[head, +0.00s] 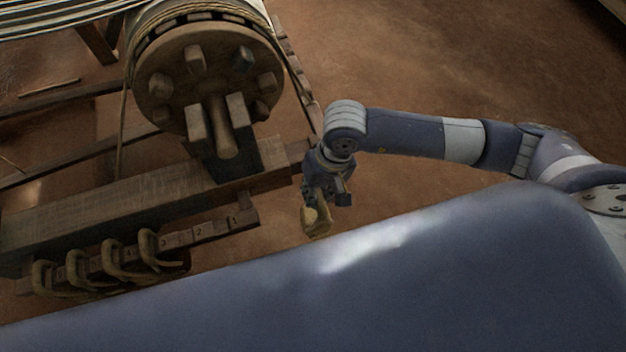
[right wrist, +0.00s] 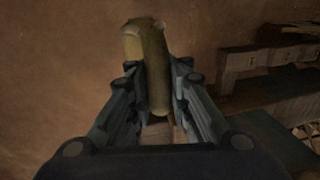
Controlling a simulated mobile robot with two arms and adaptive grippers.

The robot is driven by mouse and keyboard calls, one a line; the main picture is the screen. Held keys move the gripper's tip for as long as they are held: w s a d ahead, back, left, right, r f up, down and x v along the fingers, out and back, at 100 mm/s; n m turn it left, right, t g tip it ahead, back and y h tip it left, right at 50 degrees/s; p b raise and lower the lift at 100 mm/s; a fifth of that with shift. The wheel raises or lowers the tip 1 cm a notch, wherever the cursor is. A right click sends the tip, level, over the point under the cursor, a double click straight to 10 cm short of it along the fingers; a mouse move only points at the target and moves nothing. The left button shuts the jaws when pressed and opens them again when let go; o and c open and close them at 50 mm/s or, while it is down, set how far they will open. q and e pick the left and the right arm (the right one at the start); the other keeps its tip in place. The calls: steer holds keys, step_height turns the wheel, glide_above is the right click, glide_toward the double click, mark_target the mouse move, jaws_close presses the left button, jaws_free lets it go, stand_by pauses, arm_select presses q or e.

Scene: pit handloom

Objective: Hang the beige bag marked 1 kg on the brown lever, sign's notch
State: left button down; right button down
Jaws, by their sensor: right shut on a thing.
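A beige bag (head: 316,222) hangs from my right gripper (head: 325,194), which is shut on it, above the floor. In the right wrist view the bag (right wrist: 150,65) stands between the two fingers; its 1 kg mark cannot be read. A brown wooden bar with notches and small numbers (head: 208,229), which looks like the lever, lies left of the bag, apart from it. The bar also shows at the upper right of the right wrist view (right wrist: 240,60). I cannot make out a sign. My left gripper is out of view.
Several beige loops (head: 113,257) hang along the left part of the bar. A thick wooden beam (head: 130,200) runs behind it, below a round wooden drum with pegs (head: 165,85) and rope. Open earthen floor (head: 420,60) lies to the right. My own blue body fills the front.

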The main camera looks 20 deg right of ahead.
mark_target(322, 204)
steer(key=shift+s+r, duration=0.2)
steer(key=shift+s, duration=1.4)
steer(key=s+b, duration=0.1)
steer(key=s, duration=0.6)
steer(key=shift+s+r, duration=0.35)
steer(key=shift+r, duration=0.05)
steer(key=shift+d, duration=0.1)
